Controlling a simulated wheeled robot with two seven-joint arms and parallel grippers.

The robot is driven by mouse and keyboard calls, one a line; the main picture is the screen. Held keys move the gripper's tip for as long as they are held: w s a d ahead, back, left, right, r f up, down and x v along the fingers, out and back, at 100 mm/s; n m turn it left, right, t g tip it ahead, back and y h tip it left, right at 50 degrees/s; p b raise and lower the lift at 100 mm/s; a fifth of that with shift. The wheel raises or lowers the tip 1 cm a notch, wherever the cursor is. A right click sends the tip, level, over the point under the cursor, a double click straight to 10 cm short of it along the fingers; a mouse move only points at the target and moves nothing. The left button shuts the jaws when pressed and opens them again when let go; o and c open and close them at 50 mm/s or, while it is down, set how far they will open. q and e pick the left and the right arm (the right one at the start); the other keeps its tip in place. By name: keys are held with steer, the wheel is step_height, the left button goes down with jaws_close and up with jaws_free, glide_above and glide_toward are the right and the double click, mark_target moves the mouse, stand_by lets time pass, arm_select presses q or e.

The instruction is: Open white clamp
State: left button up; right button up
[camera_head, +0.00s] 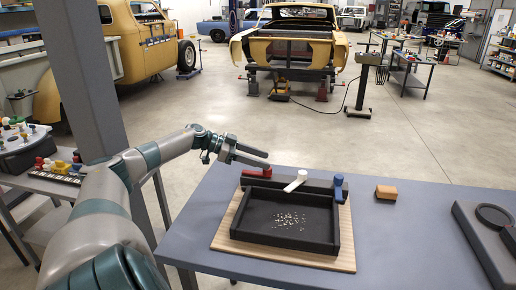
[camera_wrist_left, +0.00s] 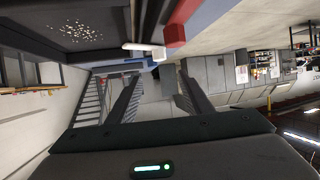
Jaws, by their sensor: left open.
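A white clamp (camera_head: 295,181) sits on the back rim of a black tray (camera_head: 338,240), its handle angled up to the right. It also shows in the left wrist view as a white bar (camera_wrist_left: 140,47), above the gap between the fingers. A red clamp (camera_head: 257,174) is to its left and a blue clamp (camera_head: 338,187) to its right on the same rim. My left gripper (camera_head: 267,160) is open and empty, behind and above the red clamp, to the left of the white clamp. In the left wrist view its two fingers (camera_wrist_left: 158,78) are spread apart. My right gripper is out of view.
The tray holds small pale bits (camera_head: 290,218) and rests on a wooden board (camera_head: 228,227) on a grey-blue table (camera_head: 420,225). An orange block (camera_head: 386,192) lies right of the tray. A dark fixture (camera_head: 480,240) stands at the table's right end.

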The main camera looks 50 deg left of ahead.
arm_select(q)
steer(key=shift+s+a+r, duration=0.2)
steer(key=shift+s, duration=0.1)
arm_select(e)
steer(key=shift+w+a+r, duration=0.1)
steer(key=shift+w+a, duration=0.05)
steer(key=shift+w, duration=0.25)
